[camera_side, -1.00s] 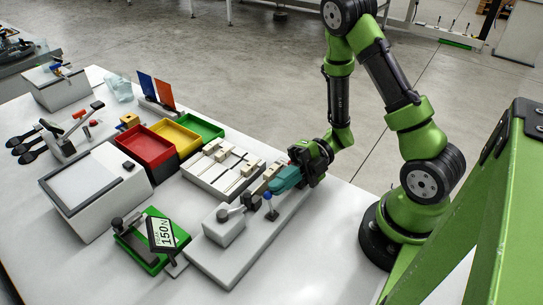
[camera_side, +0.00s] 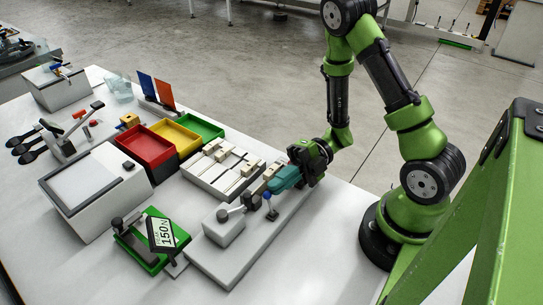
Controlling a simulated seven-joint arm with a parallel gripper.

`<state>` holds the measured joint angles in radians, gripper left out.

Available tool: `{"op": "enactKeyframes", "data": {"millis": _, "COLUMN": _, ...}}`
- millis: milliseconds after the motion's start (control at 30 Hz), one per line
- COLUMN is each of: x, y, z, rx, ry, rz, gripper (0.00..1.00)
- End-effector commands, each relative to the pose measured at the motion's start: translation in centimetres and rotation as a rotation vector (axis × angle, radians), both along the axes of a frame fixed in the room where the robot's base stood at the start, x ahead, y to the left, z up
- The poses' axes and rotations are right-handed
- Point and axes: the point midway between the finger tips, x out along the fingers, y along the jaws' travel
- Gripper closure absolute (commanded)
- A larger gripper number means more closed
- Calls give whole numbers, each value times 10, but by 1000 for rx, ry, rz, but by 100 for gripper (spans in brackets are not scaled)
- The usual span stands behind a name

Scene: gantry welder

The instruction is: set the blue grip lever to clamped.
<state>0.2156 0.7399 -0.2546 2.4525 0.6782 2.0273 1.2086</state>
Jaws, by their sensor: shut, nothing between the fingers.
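The blue grip lever (camera_side: 268,197) has a round blue knob and a thin stem. It stands about upright on the grey fixture (camera_side: 236,262) near the front middle of the table. My gripper (camera_side: 272,188) has teal fingers and reaches in from the right, just behind and above the knob. Its fingers are shut with nothing between them. From this angle I cannot tell whether the fingertips touch the lever. The lever's lower end and the parts behind the fingers are partly hidden.
A grey block with black knobs (camera_side: 223,228) sits on the fixture left of the lever. A white slotted tray (camera_side: 216,170) lies behind it. A green gauge marked 150 N (camera_side: 161,232) stands at left. The table's right front is clear.

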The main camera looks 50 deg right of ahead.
Motion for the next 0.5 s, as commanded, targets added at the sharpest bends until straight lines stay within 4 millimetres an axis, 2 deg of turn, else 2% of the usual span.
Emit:
{"op": "enactKeyframes", "data": {"millis": 133, "x": -11, "y": -7, "z": 6, "rx": 3, "ry": 3, "rz": 0, "gripper": 100}}
{"op": "enactKeyframes", "data": {"millis": 267, "x": -29, "y": -22, "z": 17, "rx": 1, "ry": -2, "rz": -6, "gripper": 100}}
{"op": "enactKeyframes", "data": {"millis": 500, "x": -39, "y": -79, "z": 21, "rx": -2, "ry": -1, "rz": -7, "gripper": 100}}
